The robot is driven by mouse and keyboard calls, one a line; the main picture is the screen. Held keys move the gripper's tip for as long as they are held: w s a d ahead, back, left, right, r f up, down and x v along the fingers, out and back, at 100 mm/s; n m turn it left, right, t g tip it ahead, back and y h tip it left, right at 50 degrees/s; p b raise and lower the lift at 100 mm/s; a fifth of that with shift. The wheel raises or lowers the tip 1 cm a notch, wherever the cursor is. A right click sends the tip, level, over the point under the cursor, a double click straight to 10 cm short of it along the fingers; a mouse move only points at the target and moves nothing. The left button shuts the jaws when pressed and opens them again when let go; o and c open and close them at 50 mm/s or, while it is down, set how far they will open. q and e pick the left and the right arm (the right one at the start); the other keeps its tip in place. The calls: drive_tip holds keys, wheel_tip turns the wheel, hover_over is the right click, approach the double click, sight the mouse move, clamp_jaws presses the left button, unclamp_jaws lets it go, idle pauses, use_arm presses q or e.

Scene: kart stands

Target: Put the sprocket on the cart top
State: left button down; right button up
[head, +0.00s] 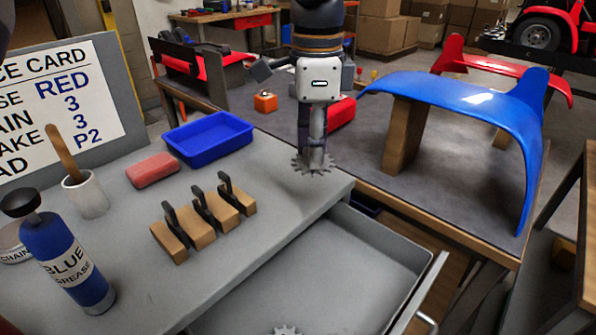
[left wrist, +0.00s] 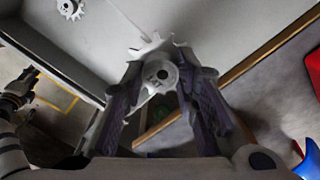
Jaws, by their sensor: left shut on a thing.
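My left gripper (head: 315,150) points down and is shut on a grey toothed sprocket (head: 313,164). In the head view the sprocket shows over the far right part of the grey cart top (head: 275,215). I cannot tell whether it touches the surface. In the left wrist view the held sprocket (left wrist: 158,74) sits between the fingertips, its hub facing the camera. A second sprocket (head: 286,331) lies in the open drawer (head: 335,265), and it also shows in the left wrist view (left wrist: 70,8). What looks like my right gripper (left wrist: 22,85) shows at that view's left edge, its jaws unclear.
On the cart top stand a blue tray (head: 208,138), a red block (head: 152,170), wooden blocks with black clips (head: 205,222), a white cup (head: 86,194) and a blue grease bottle (head: 68,262). A blue fender (head: 455,95) stands on the table to the right.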

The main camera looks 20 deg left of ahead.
use_arm(q)
hover_over(302, 189)
drive_tip(key=f, duration=0.6)
drive_tip(key=shift+s+d+b, duration=0.2)
drive_tip(key=shift+b, duration=0.1)
drive_tip(key=shift+w+a+f, duration=0.1)
drive_tip(key=shift+w+f, duration=0.05)
drive_tip(key=shift+f, duration=0.7)
drive_tip(key=shift+w+a+f, duration=0.1)
drive_tip(key=shift+f, duration=0.75)
drive_tip(key=shift+f, duration=0.15)
drive_tip(key=c, duration=1.3)
unclamp_jaws()
wheel_tip(302, 189, up, 12)
drive_tip(key=shift+r, duration=0.15)
